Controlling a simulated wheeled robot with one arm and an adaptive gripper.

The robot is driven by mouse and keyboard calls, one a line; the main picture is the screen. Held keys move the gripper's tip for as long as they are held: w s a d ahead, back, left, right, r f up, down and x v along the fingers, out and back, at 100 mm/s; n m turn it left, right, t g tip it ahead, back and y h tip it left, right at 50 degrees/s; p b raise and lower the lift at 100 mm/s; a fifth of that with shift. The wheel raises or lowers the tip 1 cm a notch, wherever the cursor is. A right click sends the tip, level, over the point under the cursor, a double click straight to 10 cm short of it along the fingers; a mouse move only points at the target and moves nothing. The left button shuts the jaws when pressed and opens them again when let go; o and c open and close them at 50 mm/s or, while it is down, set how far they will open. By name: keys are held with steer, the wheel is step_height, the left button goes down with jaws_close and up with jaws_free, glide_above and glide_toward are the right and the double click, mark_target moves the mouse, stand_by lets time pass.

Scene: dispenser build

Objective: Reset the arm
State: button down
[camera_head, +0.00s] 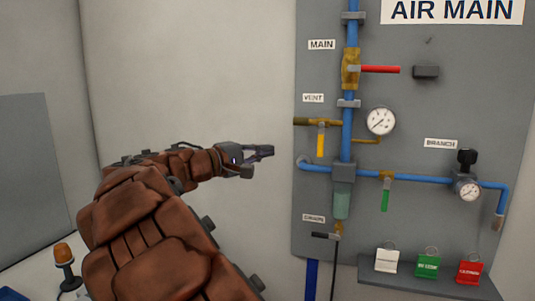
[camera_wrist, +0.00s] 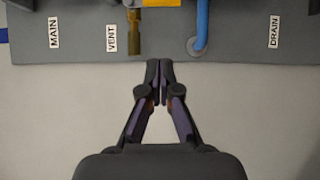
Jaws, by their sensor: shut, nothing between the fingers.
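My gripper (camera_head: 268,151) is in front of the pale wall, just left of the grey AIR MAIN panel, and points toward the panel. In the wrist view my gripper (camera_wrist: 159,85) has its fingertips together with nothing between them. The fingertips are near the panel's edge (camera_wrist: 250,50), and the picture there is turned, with the MAIN, VENT and DRAIN labels along the edge. My arm (camera_head: 150,220), in brown padding, reaches up and forward from the bottom of the head view.
The panel (camera_head: 450,115) carries a red-handled valve (camera_head: 380,69), a yellow-handled valve (camera_head: 321,140), a green-handled valve (camera_head: 385,198), and gauges. A shelf (camera_head: 430,288) holds white, green and red tags. An orange beacon (camera_head: 64,255) stands at lower left. The wall (camera_head: 190,80) beside the panel is bare.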

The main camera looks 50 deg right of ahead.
steer(key=shift+a, duration=0.2)
steer(key=s+a+f+y+p, duration=0.1)
steer(key=s+a+f+y, duration=0.35)
steer(key=s+f, duration=0.35)
steer(key=s+a+f+y+p, duration=0.2)
steer(key=s+a+f+y, duration=0.3)
steer(key=f, duration=0.5)
steer(key=s+a+f+y+p, duration=0.1)
steer(key=s+a+f+y, duration=0.3)
steer(key=a, duration=0.7)
steer(key=s+a+f+n+y, duration=0.1)
steer(key=s+a+f+y, duration=0.3)
steer(key=s+a+f, duration=0.3)
steer(key=s+a, duration=0.2)
steer(key=a, duration=0.2)
steer(key=shift+a+f+t+p, duration=0.3)
steer(key=shift+a+t+p, duration=0.05)
steer(key=shift+a+t, duration=0.05)
steer(key=shift+d+y, duration=0.2)
steer(key=shift+y, duration=0.05)
